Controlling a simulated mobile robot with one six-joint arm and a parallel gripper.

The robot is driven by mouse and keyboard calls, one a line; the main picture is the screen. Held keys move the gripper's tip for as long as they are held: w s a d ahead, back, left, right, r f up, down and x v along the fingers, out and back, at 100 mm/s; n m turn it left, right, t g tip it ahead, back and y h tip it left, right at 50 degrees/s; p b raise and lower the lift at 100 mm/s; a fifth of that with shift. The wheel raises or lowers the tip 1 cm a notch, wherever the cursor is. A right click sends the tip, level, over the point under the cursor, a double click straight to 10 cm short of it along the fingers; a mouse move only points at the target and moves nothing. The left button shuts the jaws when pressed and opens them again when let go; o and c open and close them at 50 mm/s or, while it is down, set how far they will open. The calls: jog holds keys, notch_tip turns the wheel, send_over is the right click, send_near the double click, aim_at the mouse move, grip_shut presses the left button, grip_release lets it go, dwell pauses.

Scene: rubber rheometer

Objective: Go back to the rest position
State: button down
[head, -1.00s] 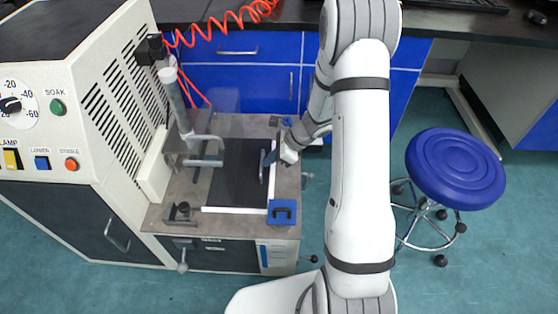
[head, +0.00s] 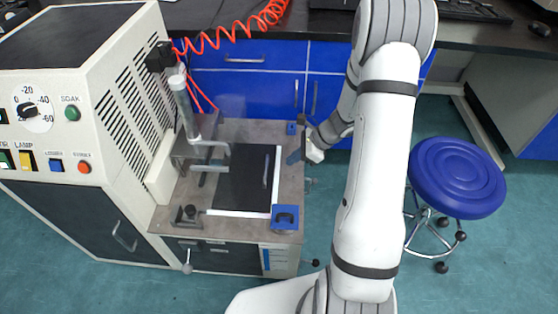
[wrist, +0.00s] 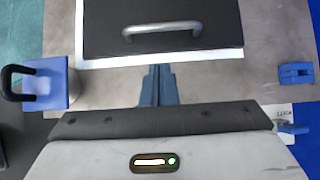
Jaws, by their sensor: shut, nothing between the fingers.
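My gripper (head: 296,156) is over the right side of the machine's grey bench top (head: 234,132). In the wrist view its blue fingers (wrist: 158,84) are together with nothing between them. The black lid (head: 238,186) with a silver bar handle (head: 266,167) lies flat on the bench top, with a white border along its edges. The lid (wrist: 110,42) and its handle (wrist: 162,30) also show in the wrist view, ahead of the fingers and apart from them.
A blue block with a black handle (head: 285,217) sits at the bench top's front right corner. A small blue piece (wrist: 296,73) shows at right in the wrist view. A clamp and lever (head: 190,110) stand left of the lid. A blue stool (head: 457,178) stands on the right.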

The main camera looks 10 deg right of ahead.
jog(key=p+v, duration=0.1)
jog(key=v, duration=0.5)
jog(key=shift+d+r+p, duration=0.2)
jog(key=shift+p, duration=0.1)
jog(key=shift+s, duration=0.1)
jog(key=s+a+r+n+h+p, duration=0.2)
jog(key=s+r+n+p, duration=0.4)
jog(key=r, duration=0.8)
jog(key=s+a+r+n+h+p, duration=0.3)
jog(key=s+r+n+p, duration=0.4)
jog(key=r, duration=0.7)
jog(key=s+a+r+n+h+p, duration=0.2)
jog(key=s+r+n+p, duration=0.5)
jog(key=r, duration=0.7)
jog(key=shift+a+n+p, duration=0.35)
jog(key=shift+n+p, duration=0.35)
jog(key=shift+p, duration=0.4)
jog(key=shift+s, duration=0.2)
